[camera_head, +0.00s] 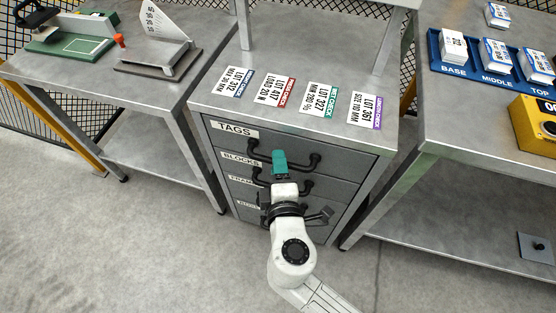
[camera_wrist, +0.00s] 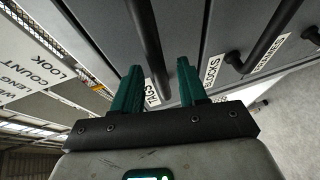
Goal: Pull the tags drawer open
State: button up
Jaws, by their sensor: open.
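The tags drawer (camera_head: 343,161) is the top drawer of the grey cabinet, with a TAGS label at its upper left. It looks shut, with its front in line with the drawers below. Its dark bar handle (camera_head: 315,161) shows on both sides of my gripper (camera_head: 279,156), which hides the middle of the bar. In the wrist view my gripper (camera_wrist: 159,68) has its two green fingers apart. The handle (camera_wrist: 148,45) runs between them in the picture. I cannot tell whether either finger touches it.
More drawers with similar handles (camera_head: 304,187) lie close below. The cabinet top (camera_head: 300,72) carries several lot cards. A bench with a green fixture (camera_head: 70,46) stands at left, and a bench with a blue tray (camera_head: 471,67) at right. Open floor (camera_head: 120,240) lies at the front left.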

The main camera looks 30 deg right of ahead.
jog(key=shift+x, duration=0.9)
grip_shut()
